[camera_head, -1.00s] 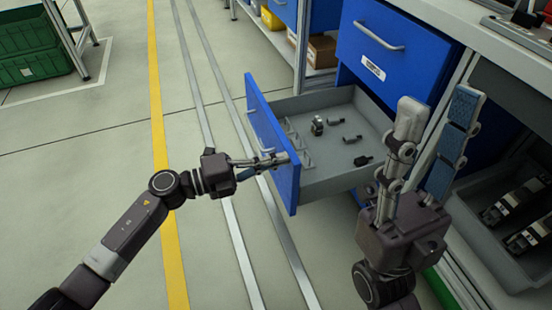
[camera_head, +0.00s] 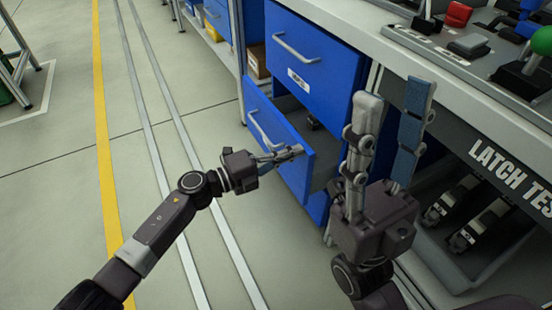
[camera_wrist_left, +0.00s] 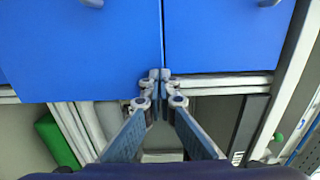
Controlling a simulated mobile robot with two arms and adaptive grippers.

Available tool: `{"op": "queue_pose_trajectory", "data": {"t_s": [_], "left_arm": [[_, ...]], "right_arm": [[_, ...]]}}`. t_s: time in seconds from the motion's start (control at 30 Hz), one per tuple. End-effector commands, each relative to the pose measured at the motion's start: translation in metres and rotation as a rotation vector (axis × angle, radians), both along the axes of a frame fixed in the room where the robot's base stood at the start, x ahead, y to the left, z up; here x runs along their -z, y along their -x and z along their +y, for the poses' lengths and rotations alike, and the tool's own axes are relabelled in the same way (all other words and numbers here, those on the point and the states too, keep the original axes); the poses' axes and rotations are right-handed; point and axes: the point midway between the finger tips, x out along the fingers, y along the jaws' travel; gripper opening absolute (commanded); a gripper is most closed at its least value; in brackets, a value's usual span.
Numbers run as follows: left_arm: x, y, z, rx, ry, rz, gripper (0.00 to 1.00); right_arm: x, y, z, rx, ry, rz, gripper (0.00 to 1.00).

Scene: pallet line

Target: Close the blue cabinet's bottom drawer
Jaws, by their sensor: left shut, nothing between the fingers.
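The blue cabinet (camera_head: 305,50) stands at upper centre in the head view. Its lower drawer (camera_head: 262,125) is partly open, its blue front standing out from the cabinet with a handle on it. A dark part lies inside; the rest of the interior is mostly hidden. My left gripper (camera_head: 298,152) is shut and empty, its fingertips at the drawer front's right edge; I cannot tell whether they touch it. In the left wrist view the closed fingertips (camera_wrist_left: 160,76) are in front of blue panels. My right gripper (camera_head: 392,112) is open and empty, upright right of the drawer.
A workbench (camera_head: 450,80) with coloured fixtures runs along the right, with a grey bin (camera_head: 447,268) of dark parts below it. Shelving stands behind the cabinet.

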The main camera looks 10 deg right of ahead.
Motion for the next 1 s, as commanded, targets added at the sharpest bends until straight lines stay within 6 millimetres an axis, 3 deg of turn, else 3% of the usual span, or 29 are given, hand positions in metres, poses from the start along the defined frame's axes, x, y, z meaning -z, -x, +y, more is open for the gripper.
{"op": "queue_pose_trajectory", "data": {"t_s": [0.2,0.4,1.0], "left_arm": [[0.001,-0.011,-0.033,0.000,0.001,0.001,0.00],[0.001,-0.015,-0.047,0.000,0.000,0.001,0.00],[0.000,-0.017,-0.048,-0.001,0.000,0.001,0.00]], "right_arm": [[0.008,0.000,0.000,-0.001,0.000,0.000,0.39],[0.011,0.000,0.001,-0.002,0.000,0.000,0.39],[0.011,0.000,0.001,-0.003,-0.001,0.000,0.39]]}}
